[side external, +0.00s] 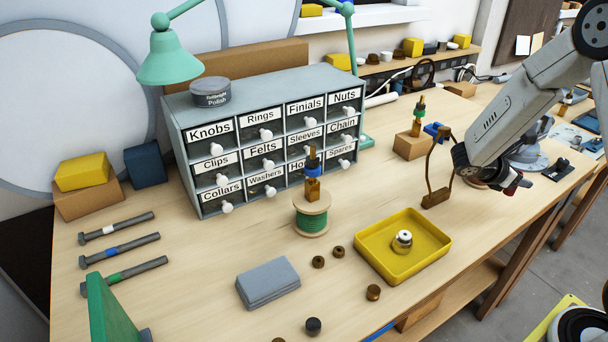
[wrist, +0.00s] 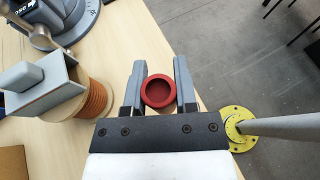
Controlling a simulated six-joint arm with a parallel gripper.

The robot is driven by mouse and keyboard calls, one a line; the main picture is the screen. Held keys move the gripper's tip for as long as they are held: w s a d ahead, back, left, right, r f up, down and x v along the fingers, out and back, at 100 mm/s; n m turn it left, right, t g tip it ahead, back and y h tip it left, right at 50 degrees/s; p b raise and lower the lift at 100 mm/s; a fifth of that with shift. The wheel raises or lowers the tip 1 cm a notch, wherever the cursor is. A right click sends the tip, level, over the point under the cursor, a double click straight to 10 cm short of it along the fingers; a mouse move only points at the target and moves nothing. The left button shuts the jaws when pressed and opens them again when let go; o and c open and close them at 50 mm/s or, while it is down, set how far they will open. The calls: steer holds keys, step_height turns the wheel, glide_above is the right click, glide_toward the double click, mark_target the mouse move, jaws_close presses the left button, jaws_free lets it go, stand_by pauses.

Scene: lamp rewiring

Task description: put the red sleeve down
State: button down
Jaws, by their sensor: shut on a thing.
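The red sleeve (wrist: 158,93) is a short round ring with an open, dark red middle. In the wrist view it sits between the two grey fingers of my gripper (wrist: 160,72), which are shut on its sides. In the side view my gripper (side external: 512,183) is near the right-hand edge of the bench, and only a little red shows at its end. The sleeve is mostly hidden there. I cannot tell how high it is above the bench top.
A copper-coloured spool (wrist: 95,97) stands left of the gripper in the wrist view. A bent brown stand (side external: 437,190) and a yellow tray (side external: 375,262) are left of the gripper in the side view. A yellow disc (wrist: 238,122) is at lower right, over the floor.

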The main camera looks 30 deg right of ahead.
steer(key=shift+f, duration=1.6)
steer(key=shift+f, duration=1.8)
steer(key=shift+f, duration=0.1)
steer(key=shift+c, duration=2)
jaws_free()
